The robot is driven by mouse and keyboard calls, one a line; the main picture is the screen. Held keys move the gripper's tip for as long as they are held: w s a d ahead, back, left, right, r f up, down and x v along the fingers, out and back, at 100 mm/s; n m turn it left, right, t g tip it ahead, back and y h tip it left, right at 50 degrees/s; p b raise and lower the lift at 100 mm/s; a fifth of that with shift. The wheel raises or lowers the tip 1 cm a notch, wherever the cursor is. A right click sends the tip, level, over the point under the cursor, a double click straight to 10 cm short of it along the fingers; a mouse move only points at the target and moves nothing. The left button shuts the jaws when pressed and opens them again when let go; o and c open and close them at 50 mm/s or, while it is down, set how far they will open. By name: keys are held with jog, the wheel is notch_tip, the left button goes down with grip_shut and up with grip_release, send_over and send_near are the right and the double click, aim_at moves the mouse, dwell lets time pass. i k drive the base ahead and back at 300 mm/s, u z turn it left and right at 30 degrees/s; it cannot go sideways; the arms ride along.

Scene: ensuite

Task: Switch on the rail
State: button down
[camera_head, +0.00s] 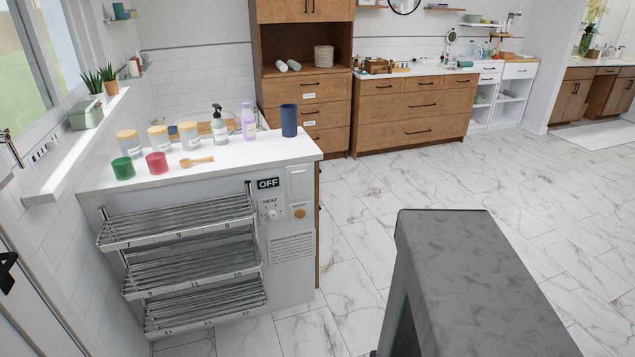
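The rail (185,218) is a chrome rack of three stacked, slatted tiers on the front of a white counter unit at the left. Small numbers mark its tiers, and no towel hangs on it. A control panel is to the right of the tiers. A dark display (268,183) there reads OFF. Below it is a small white HEAT knob (271,214), with a round orange-brown button (300,213) to its right. A pale upright plate (298,181) sits above the button. My gripper is not in view; a large grey part of my own body fills the lower right.
The counter top (240,164) above the rail holds several jars, bottles, cups and a wooden brush (196,162). A window ledge (75,140) and wall bound the left side. Open marble floor (345,235) lies right of the unit. Wooden cabinets (415,110) stand at the back.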

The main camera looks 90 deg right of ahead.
aim_at(299, 177)
jog(key=z, duration=1.25)
jog(key=i, duration=0.6)
jog(key=u, duration=0.1)
jog(key=k, duration=0.6)
jog(key=u, duration=0.05)
